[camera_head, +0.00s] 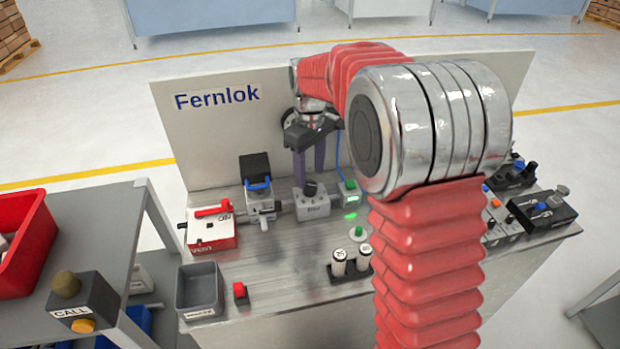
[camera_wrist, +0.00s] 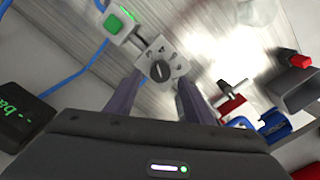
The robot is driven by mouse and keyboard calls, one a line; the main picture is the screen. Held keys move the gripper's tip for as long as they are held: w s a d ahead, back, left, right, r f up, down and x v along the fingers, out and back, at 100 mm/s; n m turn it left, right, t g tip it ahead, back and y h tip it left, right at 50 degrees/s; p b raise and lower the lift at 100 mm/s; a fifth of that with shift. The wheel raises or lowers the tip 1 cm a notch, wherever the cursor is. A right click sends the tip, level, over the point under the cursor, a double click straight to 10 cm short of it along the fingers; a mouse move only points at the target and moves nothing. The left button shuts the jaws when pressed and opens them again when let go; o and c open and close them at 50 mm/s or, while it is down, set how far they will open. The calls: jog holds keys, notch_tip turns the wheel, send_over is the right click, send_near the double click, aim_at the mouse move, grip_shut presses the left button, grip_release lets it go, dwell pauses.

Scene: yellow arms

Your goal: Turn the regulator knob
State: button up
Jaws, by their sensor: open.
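The regulator is a grey block (camera_head: 312,208) with a dark round knob (camera_head: 311,189) on top, standing mid-bench. In the wrist view the knob (camera_wrist: 160,71) shows a pale line across its top, and marks surround it on the block (camera_wrist: 166,56). My gripper (camera_head: 309,174) points down at the regulator, its two dark fingers apart and empty. In the wrist view my gripper (camera_wrist: 158,82) has one finger on each side of the knob's line. The fingertips look close to the knob; I cannot tell whether they touch it or how much height separates them.
A small box with a green button (camera_head: 350,190) stands right of the regulator, a blue-handled valve (camera_head: 259,196) left. A red-and-white box (camera_head: 211,231), grey bin (camera_head: 199,292) and white cylinders (camera_head: 339,262) are nearby. A backboard (camera_head: 215,135) rises behind; a blue cable (camera_head: 339,150) hangs there.

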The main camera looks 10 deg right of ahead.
aim_at(310, 184)
notch_tip(310, 184, up, 10)
dwell(0.4)
jog(key=shift+w, duration=0.1)
jog(key=s+f+m+t, duration=0.1)
jog(key=s+m+t, duration=0.4)
jog(key=s, duration=2.4)
jog(key=shift+s+d+f+m+t, duration=0.25)
jog(key=shift+f+m+t, duration=0.1)
jog(key=shift+m, duration=0.75)
jog(key=shift+c, duration=0.5)
